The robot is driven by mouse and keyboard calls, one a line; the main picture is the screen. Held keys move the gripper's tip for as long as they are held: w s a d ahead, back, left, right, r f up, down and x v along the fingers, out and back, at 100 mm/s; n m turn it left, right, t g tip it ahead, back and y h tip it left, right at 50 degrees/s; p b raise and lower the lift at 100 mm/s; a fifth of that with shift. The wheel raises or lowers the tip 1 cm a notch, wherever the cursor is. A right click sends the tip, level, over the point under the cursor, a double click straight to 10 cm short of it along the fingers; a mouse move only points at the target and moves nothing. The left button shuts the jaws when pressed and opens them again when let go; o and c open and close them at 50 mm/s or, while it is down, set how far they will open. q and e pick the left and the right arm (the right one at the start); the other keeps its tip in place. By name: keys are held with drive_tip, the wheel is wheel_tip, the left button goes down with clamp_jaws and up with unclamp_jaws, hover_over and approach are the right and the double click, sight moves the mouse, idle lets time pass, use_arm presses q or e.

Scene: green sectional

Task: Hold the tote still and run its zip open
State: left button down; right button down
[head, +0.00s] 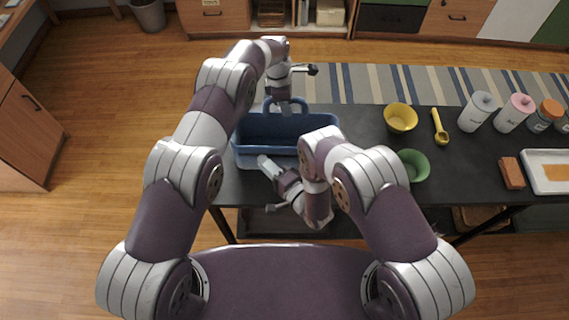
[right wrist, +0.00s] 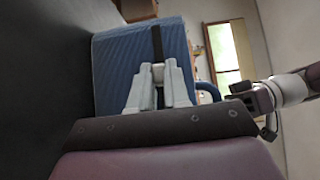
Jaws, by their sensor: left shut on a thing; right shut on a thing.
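The blue tote (head: 249,128) stands on the dark table, with a blue handle loop at its far side. It also shows as a ribbed blue wall in the right wrist view (right wrist: 112,75). My left gripper (head: 284,108) is shut on the tote's far side near the handle; its fingertips are hard to make out. The zip's line is too small to tell.
A yellow bowl (head: 400,117), a green bowl (head: 415,164) and a yellow scoop (head: 439,127) lie right of the tote. Several bottles and jars, a brown block (head: 510,173) and a white tray (head: 535,187) are farther right. The table's left edge is close to the tote.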

drive_tip(key=shift+a, duration=0.65)
drive_tip(key=c, duration=1.1)
unclamp_jaws()
drive_tip(key=v, duration=1.1)
drive_tip(key=shift+d, duration=0.1)
drive_tip(key=shift+s+d, duration=0.25)
drive_tip(key=shift+s, duration=0.15)
